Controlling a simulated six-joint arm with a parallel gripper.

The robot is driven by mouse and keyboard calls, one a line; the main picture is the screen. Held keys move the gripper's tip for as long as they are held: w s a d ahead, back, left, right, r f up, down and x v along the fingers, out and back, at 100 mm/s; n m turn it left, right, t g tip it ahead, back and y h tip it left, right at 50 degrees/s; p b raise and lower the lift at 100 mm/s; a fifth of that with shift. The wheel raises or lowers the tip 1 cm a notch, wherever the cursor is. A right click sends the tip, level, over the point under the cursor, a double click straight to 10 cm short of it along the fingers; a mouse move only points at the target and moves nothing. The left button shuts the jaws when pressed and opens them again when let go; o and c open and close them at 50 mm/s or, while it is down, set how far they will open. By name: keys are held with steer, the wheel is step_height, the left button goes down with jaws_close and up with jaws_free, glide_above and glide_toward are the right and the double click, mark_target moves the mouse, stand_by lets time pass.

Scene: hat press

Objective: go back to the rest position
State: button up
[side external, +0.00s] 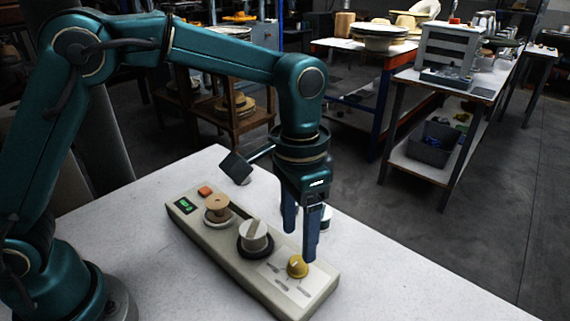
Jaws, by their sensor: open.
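My gripper (300,240) points down above the right part of a long beige control panel (220,246). Its two dark blue fingers are apart, with nothing seen between them. The fingertips are close to a yellow dome-shaped knob (297,266) on the panel's right end; I cannot tell whether they touch it. The panel also has a white knob (253,236) on a dark ring in the middle, a wooden spool-like knob (216,207), an orange button (205,191) and a small green display (185,205).
The panel lies on a white speckled table (150,240). A small white and dark object (326,216) stands partly hidden behind my fingers. The table is clear left and right of the panel. Workbenches (445,90) with hats and boxes stand farther back, away from the table.

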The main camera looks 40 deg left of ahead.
steer(key=shift+w+a+r, duration=0.15)
steer(key=shift+w+r, duration=0.05)
steer(key=shift+r, duration=0.05)
steer(key=s+a+r+n+t, duration=0.2)
steer(key=s+a+r+t, duration=0.2)
steer(key=a+r, duration=0.5)
steer(key=s+a+f+n+t, duration=0.1)
steer(key=s, duration=0.3)
steer(key=s+a+f+n, duration=0.1)
steer(key=s+a+f, duration=0.1)
steer(key=s, duration=0.3)
steer(key=shift+a+f+t, duration=0.25)
steer(key=shift+t, duration=0.15)
